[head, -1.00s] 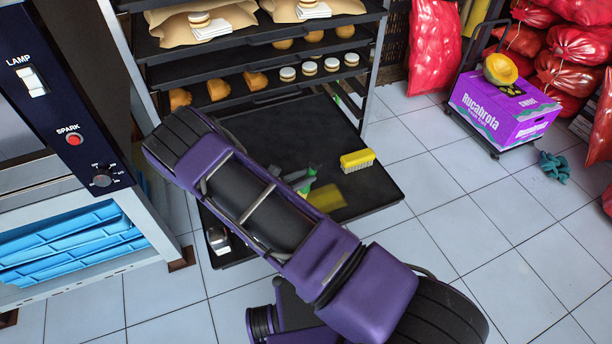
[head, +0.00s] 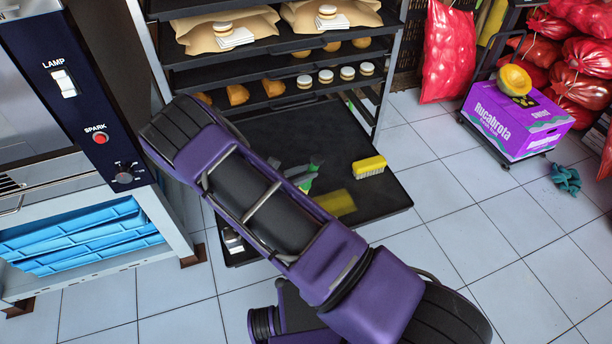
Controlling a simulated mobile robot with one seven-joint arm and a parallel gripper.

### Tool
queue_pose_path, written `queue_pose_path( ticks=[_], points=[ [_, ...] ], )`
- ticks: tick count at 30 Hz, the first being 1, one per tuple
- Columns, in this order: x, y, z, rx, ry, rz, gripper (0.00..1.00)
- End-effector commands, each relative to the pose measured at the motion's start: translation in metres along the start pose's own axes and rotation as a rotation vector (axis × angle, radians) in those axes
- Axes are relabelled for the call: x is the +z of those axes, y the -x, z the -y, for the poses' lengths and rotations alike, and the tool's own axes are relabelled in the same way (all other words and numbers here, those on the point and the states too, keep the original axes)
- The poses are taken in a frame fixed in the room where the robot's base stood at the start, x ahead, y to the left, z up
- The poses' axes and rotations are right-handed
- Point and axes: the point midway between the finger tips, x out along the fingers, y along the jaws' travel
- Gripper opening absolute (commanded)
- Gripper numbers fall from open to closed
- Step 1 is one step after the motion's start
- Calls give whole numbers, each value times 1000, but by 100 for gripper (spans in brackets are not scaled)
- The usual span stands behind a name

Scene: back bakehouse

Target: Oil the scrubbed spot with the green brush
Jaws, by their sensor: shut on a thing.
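The green brush (head: 309,178) shows in part beside my forearm, just above the black tray (head: 385,196) pulled out low on the rack. My gripper (head: 296,171) shows only as small grey and dark parts at the brush; the rest is hidden behind my arm. It is shut on the green brush. A dull yellow patch (head: 335,203), which looks like the scrubbed spot, lies on the tray just below and right of the brush. The brush looks apart from the patch. I cannot make out the bristles of the green brush.
A yellow brush (head: 369,166) with pale bristles lies on the tray to the right. A small metal thing (head: 232,241) is at the tray's left front. Rack shelves (head: 275,103) with baked goods rise behind. An oven (head: 105,170) stands left, a purple box (head: 508,118) right.

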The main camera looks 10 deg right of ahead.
Motion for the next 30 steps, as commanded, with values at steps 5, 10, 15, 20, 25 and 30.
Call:
queue_pose_path(
  ticks=[5,10,15,20,25,30],
  points=[
    [18,4,-4,-5,-3,1,0],
    [22,5,-5,-7,-3,2,0],
    [21,5,-4,-7,-2,2,0],
    [21,5,-4,-7,-2,2,0],
    [21,5,-4,-7,-2,2,0],
    [21,5,-4,-7,-2,1,0]
  ],
)
